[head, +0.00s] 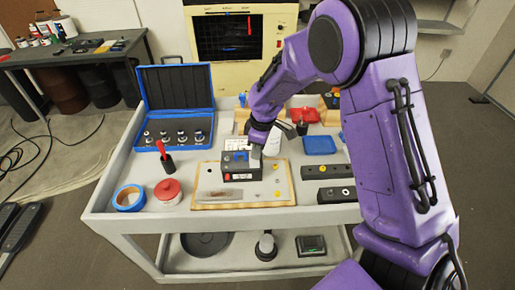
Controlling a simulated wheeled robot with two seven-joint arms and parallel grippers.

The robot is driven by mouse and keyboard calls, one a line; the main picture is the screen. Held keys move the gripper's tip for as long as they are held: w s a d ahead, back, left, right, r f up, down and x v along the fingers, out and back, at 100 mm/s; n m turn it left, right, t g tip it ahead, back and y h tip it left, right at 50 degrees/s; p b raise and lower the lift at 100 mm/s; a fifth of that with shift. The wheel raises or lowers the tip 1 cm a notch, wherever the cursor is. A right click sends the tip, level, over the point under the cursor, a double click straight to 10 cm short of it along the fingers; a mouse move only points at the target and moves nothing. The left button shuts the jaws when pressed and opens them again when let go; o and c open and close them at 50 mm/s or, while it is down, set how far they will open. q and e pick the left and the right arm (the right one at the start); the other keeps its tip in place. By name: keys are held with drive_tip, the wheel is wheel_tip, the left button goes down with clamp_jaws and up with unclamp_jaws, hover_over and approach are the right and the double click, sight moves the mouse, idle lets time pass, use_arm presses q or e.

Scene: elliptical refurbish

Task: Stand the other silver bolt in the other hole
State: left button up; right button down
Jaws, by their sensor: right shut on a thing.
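My right gripper (257,152) is over the board, at the right side of a dark grey box-shaped device (238,163) with a pale label. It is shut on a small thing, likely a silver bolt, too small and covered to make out. The device stands on a tan-edged board (220,204). Several small yellow and dark spots dot the board's right part; I cannot tell which are holes. Two black bars with round marks, an upper one (320,172) and a lower one (337,195), lie right of the board. My left gripper is not in view.
On the grey cart (105,192), an open blue case (178,108) holds several silver pieces. A red-handled tool (164,155), a blue tape roll (129,198) and a red-lidded jar (168,193) stand left. A blue tray (320,145) lies back right.

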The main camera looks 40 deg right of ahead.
drive_tip(key=shift+f, duration=0.3)
drive_tip(key=c, duration=1)
unclamp_jaws()
drive_tip(key=r, duration=0.7)
drive_tip(key=s+r, duration=0.1)
drive_tip(key=r, duration=0.2)
drive_tip(key=shift+d+r+b, duration=0.25)
drive_tip(key=shift+d+b, duration=0.1)
drive_tip(key=shift+d, duration=0.05)
